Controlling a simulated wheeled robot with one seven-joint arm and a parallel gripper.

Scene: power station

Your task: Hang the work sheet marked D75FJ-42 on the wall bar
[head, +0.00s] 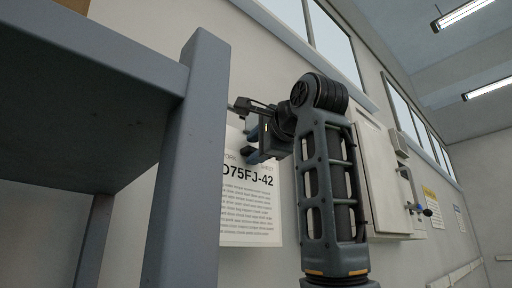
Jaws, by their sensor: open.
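The white work sheet marked D75FJ-42 (249,207) hangs upright against or close to the pale wall, left of my arm in the head view. Its left edge is hidden by a grey-blue post, and part of its top edge by my gripper. My gripper (258,150) is at the sheet's upper part, with its jaws open. I cannot tell whether the fingers still touch the paper. The wall bar cannot be made out behind the gripper and post, so what holds the sheet is not visible.
A grey-blue rack post (187,170) and its shelf (80,90) stand close on the left. The wall between is bare.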

